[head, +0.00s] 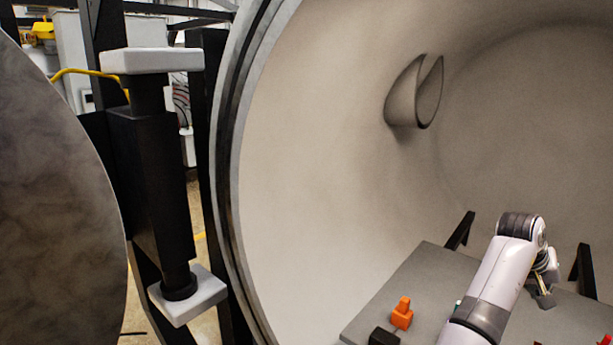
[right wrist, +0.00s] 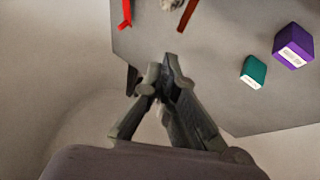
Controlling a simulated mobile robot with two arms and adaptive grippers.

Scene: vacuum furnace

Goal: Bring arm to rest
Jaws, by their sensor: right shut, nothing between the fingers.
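My right arm (head: 497,279) reaches into the round furnace chamber above a grey table. My right gripper (head: 543,299) hangs at the end of it, small and partly hidden by the wrist in the head view. In the right wrist view the gripper (right wrist: 162,78) has its fingers drawn together at the tips with nothing between them. It is over the table's edge, apart from the objects there. My left gripper is not in view.
The grey table (head: 425,274) bears an orange piece (head: 402,313) and a black piece (head: 383,337). The wrist view shows a purple box (right wrist: 293,46), a teal box (right wrist: 254,71) and red pieces (right wrist: 126,14). The chamber's wall (head: 320,150) curves around; its rim (head: 232,150) stands left.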

